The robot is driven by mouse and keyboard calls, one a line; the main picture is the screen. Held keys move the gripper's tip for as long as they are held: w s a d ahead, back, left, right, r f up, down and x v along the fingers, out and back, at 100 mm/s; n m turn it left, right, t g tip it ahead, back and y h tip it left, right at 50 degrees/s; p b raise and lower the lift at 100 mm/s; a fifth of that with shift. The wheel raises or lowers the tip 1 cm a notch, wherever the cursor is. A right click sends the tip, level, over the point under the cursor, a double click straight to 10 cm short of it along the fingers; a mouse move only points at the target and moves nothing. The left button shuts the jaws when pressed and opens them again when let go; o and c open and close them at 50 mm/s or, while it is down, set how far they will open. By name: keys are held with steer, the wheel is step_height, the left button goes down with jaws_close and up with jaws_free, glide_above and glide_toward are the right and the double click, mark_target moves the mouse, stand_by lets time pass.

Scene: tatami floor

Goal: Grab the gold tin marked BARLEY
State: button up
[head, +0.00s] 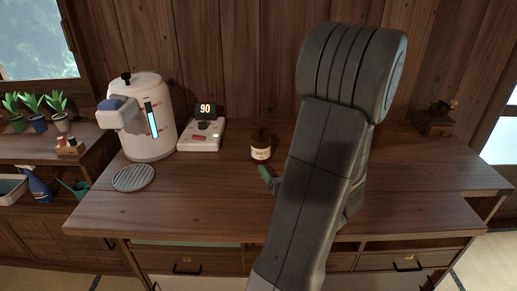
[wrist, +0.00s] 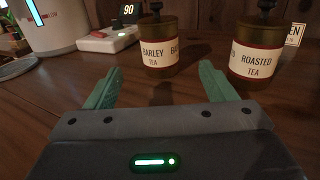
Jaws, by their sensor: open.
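The gold tin marked BARLEY TEA (wrist: 158,49) stands upright on the wooden counter in the wrist view, with a dark knob on its lid. It also shows in the head view (head: 260,149), left of my arm, with its label too small to read. My gripper (wrist: 165,80) is open and empty, its green fingers pointing at the tins. The barley tin stands beyond the fingertips, roughly between them and apart from them. In the head view one green finger shows just in front of the tin; my arm hides the rest of the gripper.
A second gold tin marked ROASTED TEA (wrist: 257,53) stands close to the right, beyond the right finger; my arm hides it in the head view. A partly cut-off label (wrist: 294,34) stands farther right. A white dispenser (head: 151,130), a device reading 90 (head: 201,135) and a round grate (head: 133,178) are left. The counter's front left is clear.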

mark_target(264, 150)
steer(key=x, duration=1.2)
steer(key=shift+w+a, duration=0.15)
steer(key=c, duration=1.6)
